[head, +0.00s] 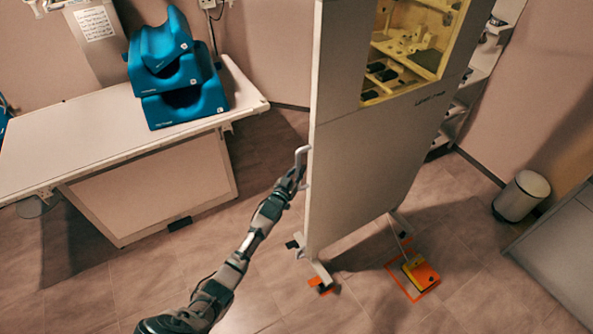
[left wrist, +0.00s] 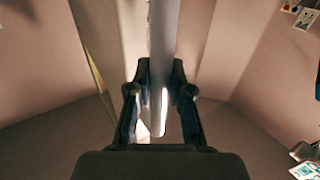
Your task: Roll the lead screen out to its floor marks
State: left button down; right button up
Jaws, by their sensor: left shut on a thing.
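The lead screen (head: 355,165) stands upright on a low wheeled base, with a yellow-tinted window in its upper part. A pale upright handle (head: 302,156) sticks out from its left edge. My left gripper (head: 298,176) is shut on this handle; in the left wrist view the handle (left wrist: 163,60) runs between the two fingers. An orange floor mark (head: 315,282) lies at the screen's near foot (head: 322,271), partly covered by it. An orange outlined floor mark (head: 430,291) lies to the right of the base. My right gripper is not in view.
A yellow and orange box (head: 420,270) with a cable lies inside the outlined mark. A table (head: 80,140) with blue stacked cushions (head: 175,70) stands at left. A bin (head: 520,197), shelves (head: 480,75) and a grey cabinet (head: 560,250) stand at right. The near floor is mostly clear.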

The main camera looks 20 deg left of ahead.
pick_arm(q)
jog(key=shift+a+r, duration=0.1)
jog(key=shift+r, duration=0.15)
jog(key=c, duration=1.1)
grip_release()
jog(key=shift+o, duration=0.2)
jog(key=shift+a+f, duration=0.15)
jog(key=shift+a, duration=0.1)
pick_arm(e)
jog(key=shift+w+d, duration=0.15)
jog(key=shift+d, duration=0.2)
pick_arm(q)
jog(key=s+a, duration=0.1)
jog(key=s, duration=1.1)
jog(key=shift+f, duration=0.15)
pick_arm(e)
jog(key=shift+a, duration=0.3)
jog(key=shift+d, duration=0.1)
